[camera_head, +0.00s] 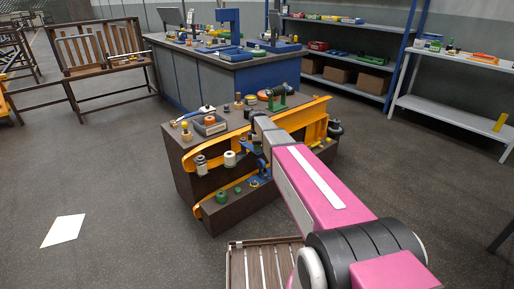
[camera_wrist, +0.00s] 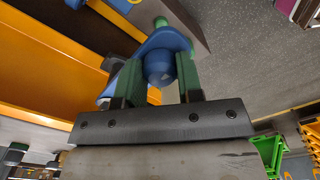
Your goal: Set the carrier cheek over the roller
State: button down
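My gripper (camera_wrist: 160,72) has two green fingers, one on each side of the rounded knob of a blue part. This blue part looks like the carrier cheek (camera_wrist: 166,42); its plate spreads out beyond the fingers, and a small green tip shows past it. In the head view the blue part (camera_head: 262,166) is low at the front of the brown bench, where my arm ends; my gripper's fingers are hidden there. I cannot tell which roller belongs under it. A whitish roller (camera_head: 230,159) and a green roller (camera_head: 221,197) sit along the bench's orange rails.
The brown bench (camera_head: 187,170) carries an orange beam (camera_head: 305,122), a grey tray (camera_head: 208,126) and several small parts. A dark round part (camera_head: 335,128) sits at its right end. A slatted pallet (camera_head: 262,262) lies in front. The floor at left is mostly clear.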

jog(key=shift+s+a, duration=0.1)
jog(key=shift+w+a+m, duration=0.2)
jog(key=shift+a+m, duration=3.5)
jog(key=shift+m, duration=0.15)
jog(key=shift+w+a+m, duration=0.15)
jog(key=shift+a+m, duration=3.5)
jog(key=shift+m, duration=0.2)
jog(key=shift+a, duration=0.1)
jog(key=c, duration=0.8)
grip_release()
jog(key=shift+r, duration=0.1)
notch_tip(320, 180, up, 11)
jog(key=shift+f, duration=0.2)
